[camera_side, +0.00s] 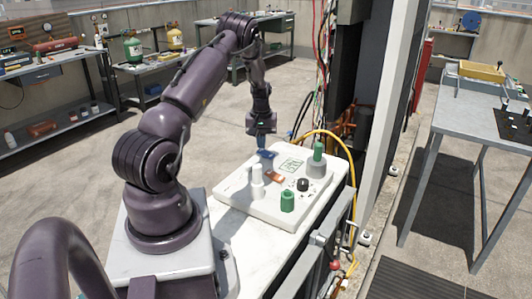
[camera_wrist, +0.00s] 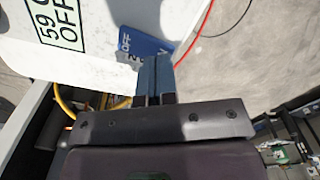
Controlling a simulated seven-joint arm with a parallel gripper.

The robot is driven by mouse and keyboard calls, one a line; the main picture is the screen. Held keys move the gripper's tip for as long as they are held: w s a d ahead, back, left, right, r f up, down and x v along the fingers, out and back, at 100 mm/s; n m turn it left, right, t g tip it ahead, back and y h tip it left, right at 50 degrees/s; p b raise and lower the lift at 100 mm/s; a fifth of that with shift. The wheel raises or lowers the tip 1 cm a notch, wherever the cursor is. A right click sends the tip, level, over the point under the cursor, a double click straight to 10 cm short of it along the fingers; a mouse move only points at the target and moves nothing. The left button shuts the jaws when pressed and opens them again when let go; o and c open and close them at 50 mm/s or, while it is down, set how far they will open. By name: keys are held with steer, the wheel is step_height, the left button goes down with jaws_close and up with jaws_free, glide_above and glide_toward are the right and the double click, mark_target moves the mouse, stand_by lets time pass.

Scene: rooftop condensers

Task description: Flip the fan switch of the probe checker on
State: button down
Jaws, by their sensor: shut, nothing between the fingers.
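The probe checker (camera_side: 240,196) is a thick white slab on the bench in the side view. Its far end carries a blue plate (camera_side: 267,154), which also shows in the wrist view (camera_wrist: 138,42) with the word OFF and more lettering partly covered by my fingers. My gripper (camera_side: 260,139) points down over this far end, close to the blue plate. In the wrist view my gripper (camera_wrist: 155,60) has its blue-grey fingers together, with nothing between them, their tips overlapping the plate's edge. I cannot tell whether they touch it. The switch lever and its position are not clear.
The slab also carries a white post (camera_side: 257,182), a copper-coloured block (camera_side: 274,177), a black knob (camera_side: 303,185), a green cylinder (camera_side: 287,201) and a green-topped grey post (camera_side: 318,165). A yellow hose (camera_side: 351,165) and hanging wires run behind. A label (camera_wrist: 59,22) reads 59 C OFF.

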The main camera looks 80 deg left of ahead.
steer(key=shift+f, duration=0.8)
steer(key=shift+r, duration=3.55)
